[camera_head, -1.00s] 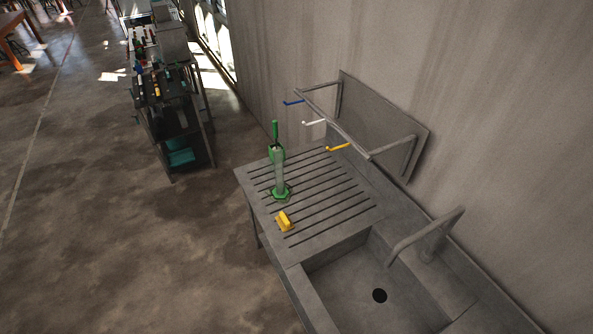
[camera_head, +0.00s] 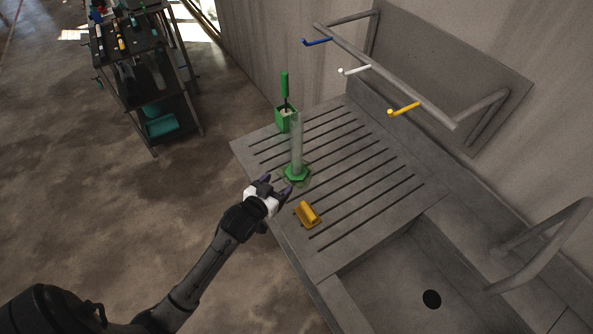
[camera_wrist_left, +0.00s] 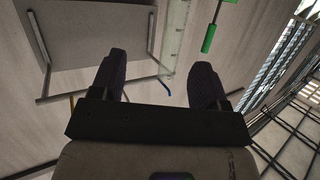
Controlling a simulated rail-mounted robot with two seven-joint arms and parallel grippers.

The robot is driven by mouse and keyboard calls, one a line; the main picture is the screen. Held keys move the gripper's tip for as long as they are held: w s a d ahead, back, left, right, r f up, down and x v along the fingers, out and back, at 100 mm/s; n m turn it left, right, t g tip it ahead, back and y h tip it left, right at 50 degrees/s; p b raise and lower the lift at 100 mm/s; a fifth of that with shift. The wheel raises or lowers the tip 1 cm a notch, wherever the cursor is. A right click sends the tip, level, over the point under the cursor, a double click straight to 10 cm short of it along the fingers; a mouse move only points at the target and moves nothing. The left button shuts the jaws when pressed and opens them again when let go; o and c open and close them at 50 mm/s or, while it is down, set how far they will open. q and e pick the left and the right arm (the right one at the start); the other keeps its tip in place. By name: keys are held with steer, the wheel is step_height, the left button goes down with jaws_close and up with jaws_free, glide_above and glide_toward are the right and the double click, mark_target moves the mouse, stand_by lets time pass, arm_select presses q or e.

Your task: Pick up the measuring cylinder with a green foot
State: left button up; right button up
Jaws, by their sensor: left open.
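The measuring cylinder (camera_head: 297,150) is a clear tube standing upright on its green foot (camera_head: 297,174), on the slotted draining board (camera_head: 360,150). In the left wrist view its clear graduated tube (camera_wrist_left: 176,35) shows beyond the fingertips, nearer the right finger. My left gripper (camera_head: 277,185) is open and empty, just in front and left of the green foot at the board's left edge. It appears apart from the cylinder. In the left wrist view its two dark fingers (camera_wrist_left: 160,64) are spread wide. My right gripper is not in view.
A green holder (camera_head: 287,121) with a green-handled brush (camera_head: 285,86) stands behind the cylinder. A yellow block-like tool (camera_head: 307,213) lies close to the gripper's right. A wall rack (camera_head: 440,110) with coloured pegs overhangs the back. The sink (camera_head: 400,270) is at the lower right.

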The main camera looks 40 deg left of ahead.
mark_target(294, 150)
arm_select(q)
steer(key=w+a+t+b, duration=0.1)
steer(key=w, duration=0.3)
steer(key=w+a+f+t+b, duration=0.1)
steer(key=w+a+b, duration=0.1)
steer(key=w, duration=0.2)
steer(key=w+a+t+b, duration=0.1)
steer(key=w+a, duration=0.1)
steer(key=w, duration=0.3)
steer(key=shift+f+n+y, duration=0.3)
steer(key=shift+n+y, duration=0.1)
steer(key=w, duration=0.2)
steer(key=w+a, duration=0.1)
steer(key=w, duration=0.1)
steer(key=shift+w+f+b, duration=0.1)
steer(key=shift+w+b, duration=0.1)
steer(key=shift+b, duration=0.15)
steer(key=shift+w, duration=0.35)
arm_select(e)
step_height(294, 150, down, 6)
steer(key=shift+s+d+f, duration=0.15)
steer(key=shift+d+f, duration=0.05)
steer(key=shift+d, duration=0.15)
arm_select(q)
steer(key=c, duration=1.2)
steer(key=shift+c, duration=0.4)
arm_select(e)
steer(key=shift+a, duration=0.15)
